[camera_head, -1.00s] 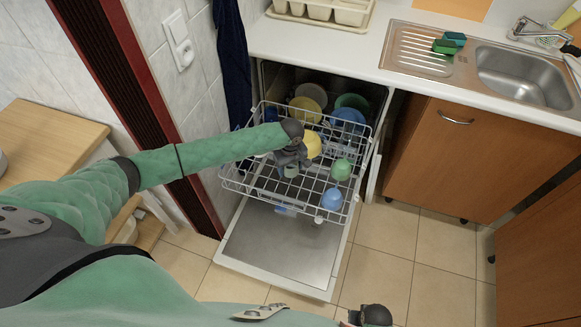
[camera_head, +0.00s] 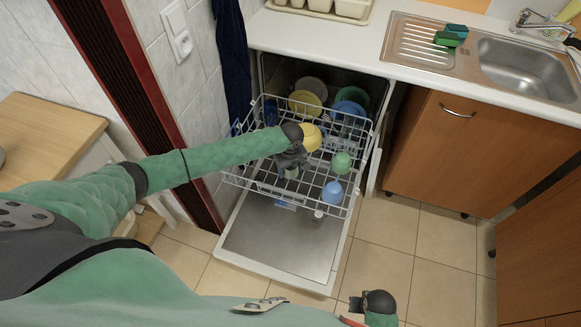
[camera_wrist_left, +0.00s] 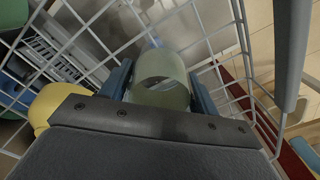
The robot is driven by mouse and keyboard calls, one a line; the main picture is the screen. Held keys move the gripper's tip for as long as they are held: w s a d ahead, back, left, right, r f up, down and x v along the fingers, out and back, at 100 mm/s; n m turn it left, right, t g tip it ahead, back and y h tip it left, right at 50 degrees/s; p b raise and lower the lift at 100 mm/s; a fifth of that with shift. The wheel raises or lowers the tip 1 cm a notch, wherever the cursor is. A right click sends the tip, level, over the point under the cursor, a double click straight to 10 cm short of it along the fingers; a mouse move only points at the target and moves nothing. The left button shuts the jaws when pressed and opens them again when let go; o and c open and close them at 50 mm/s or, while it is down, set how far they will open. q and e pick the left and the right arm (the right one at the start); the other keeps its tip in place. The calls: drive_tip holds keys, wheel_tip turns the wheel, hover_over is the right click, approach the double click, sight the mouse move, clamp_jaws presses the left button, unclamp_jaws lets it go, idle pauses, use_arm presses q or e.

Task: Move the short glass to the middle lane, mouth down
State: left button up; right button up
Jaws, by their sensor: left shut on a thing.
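The short glass (camera_wrist_left: 160,82), pale green and see-through, is between the two fingers of my left gripper (camera_wrist_left: 160,90) in the left wrist view. The gripper is shut on it. A round end faces the wrist camera; I cannot tell if it is mouth or base. In the head view my left gripper (camera_head: 291,162) is over the left-middle part of the pulled-out dishwasher rack (camera_head: 262,182), and the glass (camera_head: 291,173) shows just under it, partly hidden. A dark end of my right arm shows at the bottom right; its fingers cannot be made out.
A green cup (camera_head: 341,162) and a blue cup (camera_head: 332,192) stand on the rack's right side. The open dishwasher door (camera_head: 280,240) lies below. A cabinet (camera_head: 460,150) stands at right.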

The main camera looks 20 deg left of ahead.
use_arm(q)
drive_tip(key=shift+f, duration=0.1)
use_arm(e)
drive_tip(key=shift+s, duration=0.15)
drive_tip(key=shift+r, duration=0.15)
use_arm(q)
drive_tip(key=o, duration=1.1)
drive_tip(key=shift+o, duration=0.5)
use_arm(e)
drive_tip(key=shift+w+r, duration=0.1)
drive_tip(key=shift+w, duration=0.75)
drive_tip(key=shift+s, duration=0.1)
use_arm(q)
drive_tip(key=shift+r, duration=0.3)
drive_tip(key=shift+r+b, duration=0.75)
drive_tip(key=shift+r, duration=2.85)
use_arm(e)
wheel_tip(320, 180, up, 6)
drive_tip(key=shift+a, duration=0.25)
